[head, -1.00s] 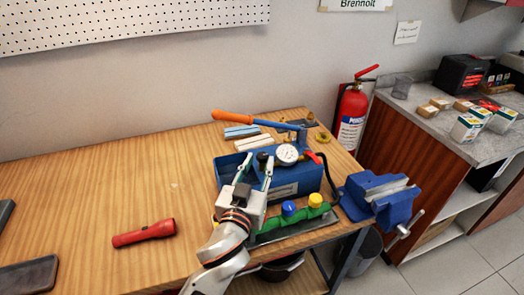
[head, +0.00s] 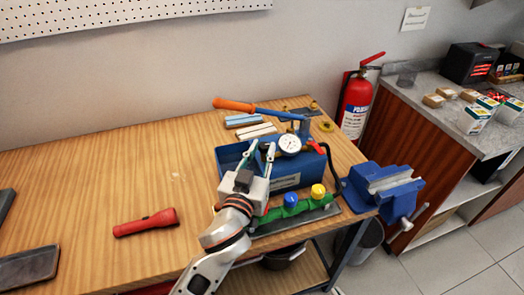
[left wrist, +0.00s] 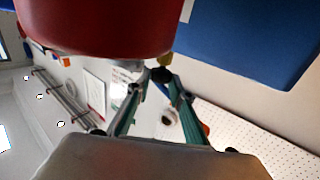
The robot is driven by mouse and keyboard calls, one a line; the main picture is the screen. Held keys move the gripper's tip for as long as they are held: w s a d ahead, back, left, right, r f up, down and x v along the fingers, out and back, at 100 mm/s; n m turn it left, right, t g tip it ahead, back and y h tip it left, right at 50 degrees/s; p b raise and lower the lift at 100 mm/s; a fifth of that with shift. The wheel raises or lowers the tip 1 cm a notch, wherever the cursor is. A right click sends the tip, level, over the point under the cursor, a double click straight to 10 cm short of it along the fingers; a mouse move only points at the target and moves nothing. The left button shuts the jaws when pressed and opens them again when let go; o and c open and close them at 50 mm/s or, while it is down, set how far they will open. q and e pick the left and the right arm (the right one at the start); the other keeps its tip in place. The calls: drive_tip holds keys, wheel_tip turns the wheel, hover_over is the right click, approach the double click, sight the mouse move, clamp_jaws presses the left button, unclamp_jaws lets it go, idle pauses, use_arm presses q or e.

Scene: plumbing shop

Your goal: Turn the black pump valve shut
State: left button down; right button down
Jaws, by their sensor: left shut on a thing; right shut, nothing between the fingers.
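The blue pressure test pump (head: 300,180) stands at the right part of the wooden bench, with a round white gauge (head: 290,144) and an orange-handled lever (head: 234,104). My left gripper (head: 262,150) reaches over the pump's near left side, its fingertips at the black pump valve beside the gauge. The valve is mostly hidden by the fingers. In the left wrist view the green-padded fingers close toward a small dark knob (left wrist: 161,75), which appears held between their tips. How far the valve is turned cannot be told. My right gripper is not in view.
A green manifold with blue and yellow caps (head: 291,201) lies close to the right of my left wrist. A blue vise (head: 383,185) is at the bench's right end. A red flashlight (head: 146,222) lies at left. The bench's left middle is clear.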

use_arm(q)
drive_tip(key=m+h, duration=0.1)
drive_tip(key=m+g+h, duration=0.1)
drive_tip(key=h, duration=0.1)
drive_tip(key=a+m+g+h, duration=0.1)
drive_tip(key=shift+w+h, duration=0.25)
drive_tip(key=shift+h, duration=0.15)
drive_tip(key=shift+w+a+m+g+h+b, duration=0.1)
drive_tip(key=shift+w+m+g+h+b, duration=0.25)
drive_tip(key=shift+m+g+h+b, duration=1.6)
drive_tip(key=shift+w+a+m+g+h+b, duration=0.15)
drive_tip(key=shift+w+m+g+h+b, duration=0.4)
drive_tip(key=shift+m+g, duration=2.45)
drive_tip(key=shift+w+a+m+g+h+b, duration=0.15)
drive_tip(key=shift+m+g+h+b, duration=1.4)
drive_tip(key=shift+g, duration=2)
use_arm(e)
wheel_tip(320, 180, down, 6)
drive_tip(key=a, duration=0.2)
drive_tip(key=shift+w+r+y, duration=0.15)
drive_tip(key=shift+w+y, duration=0.15)
drive_tip(key=shift+w, duration=0.05)
drive_tip(key=shift+w+r, duration=0.15)
drive_tip(key=shift+r, duration=0.15)
